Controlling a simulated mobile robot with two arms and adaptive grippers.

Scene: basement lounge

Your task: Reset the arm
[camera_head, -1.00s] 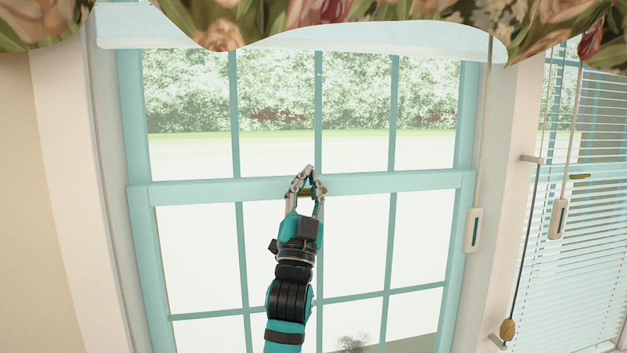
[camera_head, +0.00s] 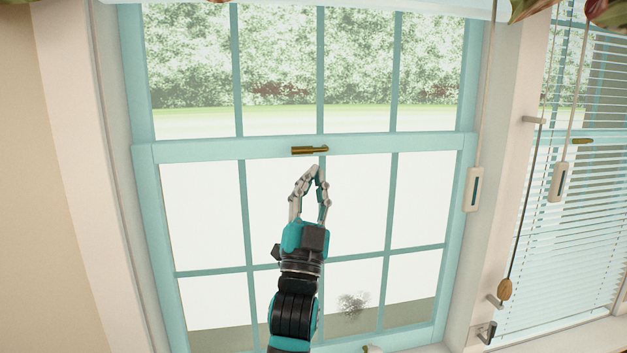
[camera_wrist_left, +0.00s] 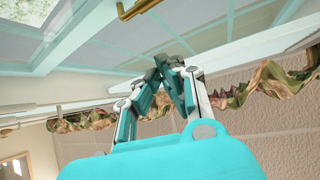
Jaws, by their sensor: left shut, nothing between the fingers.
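My left gripper (camera_head: 316,172) is raised in front of the teal-framed window (camera_head: 190,150), just below the brass latch (camera_head: 309,150) on the middle rail. Its fingertips meet and nothing is between them. In the left wrist view the gripper (camera_wrist_left: 170,68) also shows with its fingertips together, and the brass latch (camera_wrist_left: 140,9) is at the top, apart from the fingers. My right gripper is not in view.
A second window with white blinds (camera_head: 560,240) stands at the right. Pull cords with a white handle (camera_head: 473,189) and a wooden knob (camera_head: 505,289) hang between the windows. A floral valance (camera_wrist_left: 265,85) hangs above, seen in the wrist view.

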